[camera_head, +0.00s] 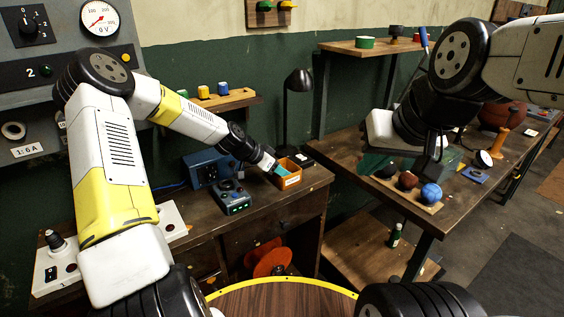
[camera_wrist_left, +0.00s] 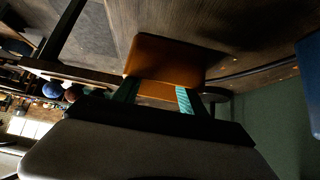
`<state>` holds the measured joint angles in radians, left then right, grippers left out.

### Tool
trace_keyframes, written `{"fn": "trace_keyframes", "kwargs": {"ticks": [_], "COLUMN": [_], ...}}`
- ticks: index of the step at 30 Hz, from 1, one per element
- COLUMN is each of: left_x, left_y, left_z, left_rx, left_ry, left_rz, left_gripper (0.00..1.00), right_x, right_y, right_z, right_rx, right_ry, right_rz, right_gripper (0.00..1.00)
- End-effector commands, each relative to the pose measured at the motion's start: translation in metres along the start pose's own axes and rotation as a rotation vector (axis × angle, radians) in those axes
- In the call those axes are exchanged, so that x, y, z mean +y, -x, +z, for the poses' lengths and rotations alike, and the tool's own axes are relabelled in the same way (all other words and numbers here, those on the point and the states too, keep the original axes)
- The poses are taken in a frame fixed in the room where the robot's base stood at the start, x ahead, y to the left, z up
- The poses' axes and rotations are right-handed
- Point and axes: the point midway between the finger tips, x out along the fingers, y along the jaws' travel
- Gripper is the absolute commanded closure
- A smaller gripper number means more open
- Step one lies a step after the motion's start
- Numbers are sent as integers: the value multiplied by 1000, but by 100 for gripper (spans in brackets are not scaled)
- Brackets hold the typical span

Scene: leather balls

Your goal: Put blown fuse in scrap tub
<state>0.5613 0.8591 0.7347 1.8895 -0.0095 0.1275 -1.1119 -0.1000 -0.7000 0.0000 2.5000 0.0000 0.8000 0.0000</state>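The orange tub (camera_head: 290,182), with a white label on its front, stands on the wooden bench; I take it for the scrap tub. My left gripper (camera_head: 279,171) is at the tub's mouth, tilted down towards it. In the left wrist view the left gripper (camera_wrist_left: 156,98) has its two teal fingers apart, with the orange tub (camera_wrist_left: 165,58) behind them and no object visible between them. I cannot make out a blown fuse in either view. My right gripper (camera_head: 418,168) hangs over the right-hand table; its fingers are too unclear to read.
A blue box (camera_head: 203,170) and a dark device with buttons (camera_head: 233,198) stand left of the tub. A black lamp (camera_head: 297,82) rises behind it. Several balls, including a blue one (camera_head: 431,193), sit on a wooden holder on the right-hand table. A round stool (camera_head: 285,299) is in front.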

Motion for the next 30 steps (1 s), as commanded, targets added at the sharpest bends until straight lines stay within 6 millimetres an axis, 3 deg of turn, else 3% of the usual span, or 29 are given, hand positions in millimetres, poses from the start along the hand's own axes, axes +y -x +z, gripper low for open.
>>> {"fn": "trace_keyframes", "kwargs": {"ticks": [10,21,30], "left_x": [0,-2,0], "left_y": [11,92,126], "left_z": [-11,-8,-9], "left_rx": [1,1,-2], "left_ry": [-3,1,0], "left_rz": [-2,-5,-1], "left_gripper": [51,51,51], "right_x": [0,0,0], "right_y": [0,0,0], "right_z": [0,0,0], "right_rx": [0,0,0], "right_ry": [0,0,0], "right_rz": [0,0,0], "right_gripper": [100,100,100]}}
